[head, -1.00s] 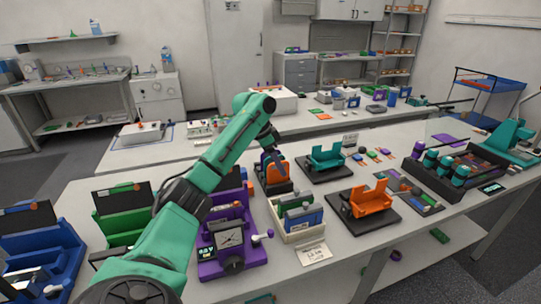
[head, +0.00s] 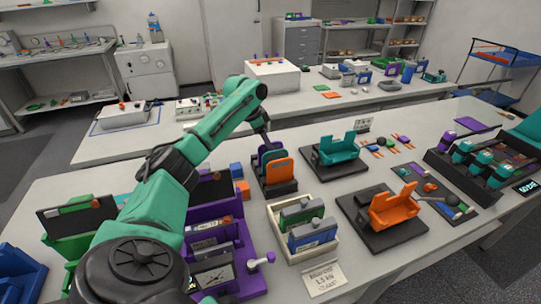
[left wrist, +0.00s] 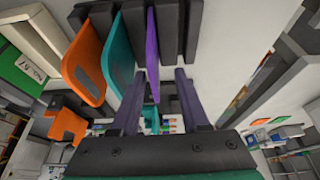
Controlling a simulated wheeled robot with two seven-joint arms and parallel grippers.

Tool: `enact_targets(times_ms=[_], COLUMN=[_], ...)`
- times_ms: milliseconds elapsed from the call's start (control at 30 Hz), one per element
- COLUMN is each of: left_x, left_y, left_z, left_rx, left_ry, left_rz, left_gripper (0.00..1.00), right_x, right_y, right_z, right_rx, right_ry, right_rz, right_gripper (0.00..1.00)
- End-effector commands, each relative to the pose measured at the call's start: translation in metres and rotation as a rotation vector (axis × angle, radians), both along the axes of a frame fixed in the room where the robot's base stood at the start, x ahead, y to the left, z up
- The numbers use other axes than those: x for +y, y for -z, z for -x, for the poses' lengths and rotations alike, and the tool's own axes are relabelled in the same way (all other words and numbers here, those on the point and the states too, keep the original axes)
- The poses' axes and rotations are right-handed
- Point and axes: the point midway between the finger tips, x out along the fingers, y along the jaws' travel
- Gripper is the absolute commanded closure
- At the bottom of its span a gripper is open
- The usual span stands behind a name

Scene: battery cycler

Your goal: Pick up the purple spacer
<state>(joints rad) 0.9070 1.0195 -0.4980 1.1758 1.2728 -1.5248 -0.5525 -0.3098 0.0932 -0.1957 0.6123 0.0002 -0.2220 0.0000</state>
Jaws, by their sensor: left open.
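The purple spacer (left wrist: 152,52) is a thin upright plate in a dark slotted rack (left wrist: 190,38), beside a teal plate (left wrist: 122,60) and an orange plate (left wrist: 84,62). My left gripper (left wrist: 160,76) is open, its two fingers pointing at the rack. The spacer's free end appears between the fingers in the left wrist view, nearer the left finger; I cannot tell whether they touch. In the head view, my left gripper (head: 264,136) is at the back of the rack (head: 275,189), behind the orange plate (head: 279,172). The spacer is mostly hidden there. My right gripper is out of view.
A teal cradle (head: 338,149) and an orange cradle (head: 394,206) stand to the right. A purple device (head: 196,229) is close on the left. Bare table lies between some fixtures.

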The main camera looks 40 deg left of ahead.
Motion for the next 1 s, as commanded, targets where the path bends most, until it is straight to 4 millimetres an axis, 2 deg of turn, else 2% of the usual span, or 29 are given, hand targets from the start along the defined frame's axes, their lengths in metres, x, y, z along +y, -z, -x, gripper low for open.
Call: enact_targets(times_ms=[133, 233, 467, 600, 1000], left_x=[-0.012, -0.014, -0.014, -0.014, -0.014], left_y=[0.02, 0.037, 0.044, 0.044, 0.041], left_z=[-0.008, -0.014, -0.016, -0.015, -0.016], left_rx=[0.005, 0.003, 0.0, -0.001, -0.002], left_ry=[0.002, 0.001, 0.001, 0.001, 0.001], left_rz=[0.001, 0.001, -0.002, -0.001, -0.001], left_gripper=[0.55, 0.55, 0.55, 1.0, 1.0], right_x=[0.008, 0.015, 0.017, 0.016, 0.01], right_y=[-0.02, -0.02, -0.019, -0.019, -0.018], right_z=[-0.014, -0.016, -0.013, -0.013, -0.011], right_rx=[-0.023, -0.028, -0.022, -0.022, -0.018], right_ry=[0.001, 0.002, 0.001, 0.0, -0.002], right_rz=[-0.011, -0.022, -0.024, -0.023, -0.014], right_gripper=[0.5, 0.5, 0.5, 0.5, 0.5])
